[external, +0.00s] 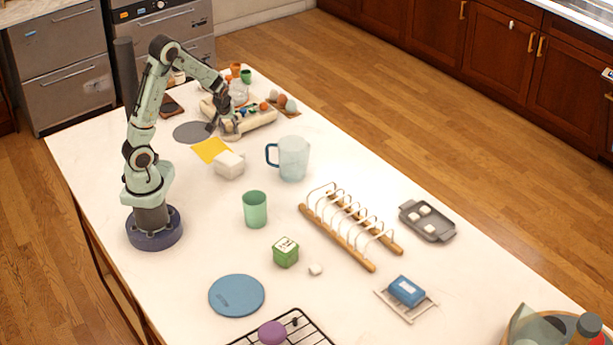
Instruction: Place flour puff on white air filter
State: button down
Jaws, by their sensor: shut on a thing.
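My gripper (224,126) is low over the far part of the white counter, at the near edge of a cream board. It is shut on a small pale, rounded thing (231,136), which looks like the flour puff; the fingers and the board behind partly hide it. A white block (229,165) stands on the counter just nearer the camera than my gripper and apart from it. It may be the white air filter, but its details are too small to tell.
A yellow sheet (211,150) and a grey disc (191,132) lie left of my gripper. A clear pitcher (293,158) stands to the right, with a green cup (255,209) nearer. A wooden rack (350,226) lies farther right.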

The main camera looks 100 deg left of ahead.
notch_tip(320, 180, down, 7)
jog(key=shift+r, duration=0.1)
jog(key=shift+f, duration=0.2)
jog(key=c, duration=0.7)
grip_release()
jog(key=shift+c, duration=0.2)
jog(key=v, duration=1.2)
jog(key=w+d+r+m+t+h, duration=0.1)
jog(key=w+d+r+m+h, duration=0.15)
jog(key=d+m, duration=0.65)
jog(key=s+d+r+m, duration=0.1)
jog(key=s+d+m, duration=0.1)
jog(key=d, duration=0.3)
jog(key=s+d+r+m, duration=0.1)
jog(key=s+d+m, duration=0.1)
jog(key=d, duration=0.4)
jog(key=s+d+r+m+g+h, duration=0.1)
jog(key=s+d+m, duration=0.1)
jog(key=d, duration=0.3)
jog(key=shift+s+d+r+m, duration=0.25)
jog(key=shift+d+m, duration=0.1)
jog(key=shift+m, duration=0.55)
